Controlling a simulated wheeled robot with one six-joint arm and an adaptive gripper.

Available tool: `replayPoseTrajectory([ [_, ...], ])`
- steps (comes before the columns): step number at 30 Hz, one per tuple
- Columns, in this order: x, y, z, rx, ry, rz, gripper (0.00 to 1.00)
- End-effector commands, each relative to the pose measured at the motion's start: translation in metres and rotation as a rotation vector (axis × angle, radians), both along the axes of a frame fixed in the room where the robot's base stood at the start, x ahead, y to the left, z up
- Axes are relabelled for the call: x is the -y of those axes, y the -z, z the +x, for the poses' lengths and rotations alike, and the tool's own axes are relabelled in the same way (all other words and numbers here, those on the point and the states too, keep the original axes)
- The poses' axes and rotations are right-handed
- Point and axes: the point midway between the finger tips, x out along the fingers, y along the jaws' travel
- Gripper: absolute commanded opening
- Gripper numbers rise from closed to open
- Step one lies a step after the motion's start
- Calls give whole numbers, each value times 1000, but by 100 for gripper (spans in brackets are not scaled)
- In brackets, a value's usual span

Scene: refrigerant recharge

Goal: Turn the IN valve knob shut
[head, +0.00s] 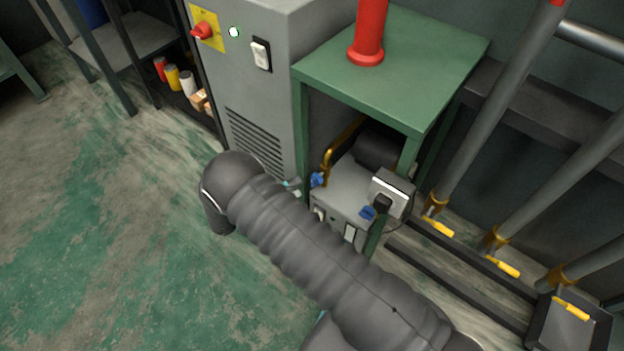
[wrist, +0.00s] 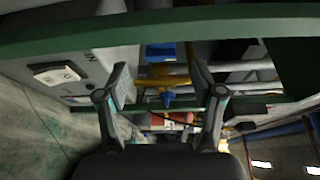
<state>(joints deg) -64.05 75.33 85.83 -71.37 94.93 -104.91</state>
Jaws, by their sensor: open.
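The grey machine (head: 342,191) sits under the green table. It has two blue valve knobs, one at the left by a brass pipe (head: 317,180) and one at the right front (head: 367,212). My gripper (wrist: 161,72) is open in the wrist view. One blue knob (wrist: 160,51) shows between its fingertips, with no visible contact. A second blue knob (wrist: 168,98) shows lower, on brass fittings. Part of a label, seemingly an "N", is left of the left finger. I cannot tell for sure which knob is IN. In the head view my arm hides most of the gripper.
The green table (head: 400,60) stands over the machine, with its legs close by and a red cylinder (head: 369,30) on top. A grey cabinet (head: 250,100) is at the left. Pipes with yellow handles (head: 437,227) are at the right. The floor at left is clear.

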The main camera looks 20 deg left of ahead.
Motion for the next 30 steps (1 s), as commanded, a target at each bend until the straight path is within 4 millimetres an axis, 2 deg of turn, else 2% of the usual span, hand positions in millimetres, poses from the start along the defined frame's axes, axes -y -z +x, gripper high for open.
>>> replayPoseTrajectory([
  [6, 27, 0, 26, 0, 1, 0, 67],
  [10, 35, 0, 36, 0, -2, 0, 67],
  [23, 42, 1, 43, 1, -4, 1, 67],
  [24, 42, 1, 43, 1, -4, 1, 65],
  [25, 42, 1, 43, 1, -4, 1, 57],
  [30, 42, 1, 43, 1, -4, 1, 15],
])
